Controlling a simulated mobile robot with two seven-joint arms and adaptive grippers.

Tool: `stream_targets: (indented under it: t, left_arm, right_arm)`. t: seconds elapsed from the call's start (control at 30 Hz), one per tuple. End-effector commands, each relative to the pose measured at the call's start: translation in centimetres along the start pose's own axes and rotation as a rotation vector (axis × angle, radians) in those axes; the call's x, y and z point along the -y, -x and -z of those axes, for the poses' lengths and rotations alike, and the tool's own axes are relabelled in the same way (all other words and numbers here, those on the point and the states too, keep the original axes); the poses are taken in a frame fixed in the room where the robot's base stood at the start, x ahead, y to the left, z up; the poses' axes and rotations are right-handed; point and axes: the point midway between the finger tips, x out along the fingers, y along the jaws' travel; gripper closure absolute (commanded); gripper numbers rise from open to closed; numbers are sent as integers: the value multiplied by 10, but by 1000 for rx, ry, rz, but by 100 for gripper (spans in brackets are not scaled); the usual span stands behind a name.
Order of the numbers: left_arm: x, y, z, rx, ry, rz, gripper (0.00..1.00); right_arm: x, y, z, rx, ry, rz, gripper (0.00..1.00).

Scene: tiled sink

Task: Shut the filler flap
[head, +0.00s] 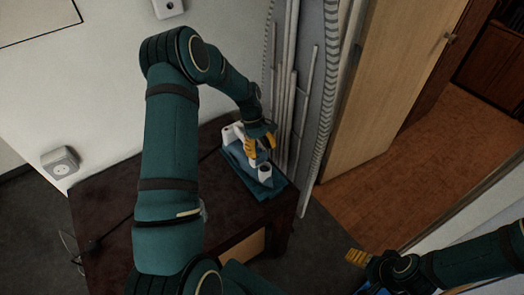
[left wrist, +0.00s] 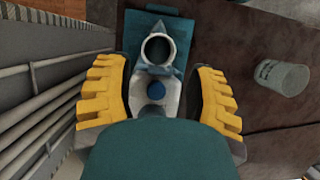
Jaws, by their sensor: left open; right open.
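A small white and teal appliance (head: 265,172) stands on a teal base (head: 270,190) on the dark table. In the left wrist view the appliance (left wrist: 158,50) shows a round open mouth at its top and a blue disc below it. I cannot clearly pick out the filler flap; my gripper body hides the near part. My left gripper (head: 260,146) is open over the appliance. Its yellow fingers (left wrist: 160,97) stand on either side of the white body; contact is unclear. My right gripper (head: 357,258) is away from the table at the lower right, open and empty.
The dark table (head: 105,205) has bare surface to the left. A translucent cup (left wrist: 283,77) appears at the right in the left wrist view. Pipes (head: 290,90) run along the wall close beside the appliance. A wooden door (head: 385,80) stands behind on the right.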

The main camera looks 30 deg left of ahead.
Motion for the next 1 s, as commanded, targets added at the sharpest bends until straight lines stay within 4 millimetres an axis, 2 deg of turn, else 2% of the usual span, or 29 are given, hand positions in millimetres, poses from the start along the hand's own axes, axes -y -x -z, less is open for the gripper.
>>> stream_targets:
  t: [0.1, 0.4, 0.47, 0.5, 0.57, 1.0]
  left_arm:
    - [0, -6, 0, 1, 0, 1, 45]
    - [0, -7, 0, 0, 0, 0, 46]
    - [0, -7, 0, 0, 0, 0, 67]
    - [0, -7, 0, 0, 0, 0, 81]
    - [0, -6, 0, 0, 0, 0, 100]
    - [-1, -7, -4, -48, -3, 0, 100]
  right_arm:
    - [0, 0, 0, 1, 0, 0, 25]
    - [0, 0, 0, 1, 0, 0, 25]
    - [0, 0, 0, 1, 0, 0, 25]
    - [0, 0, 0, 1, 0, 0, 25]
    - [0, 0, 0, 1, 0, 0, 25]
    - [0, -1, 0, 1, 0, 0, 25]
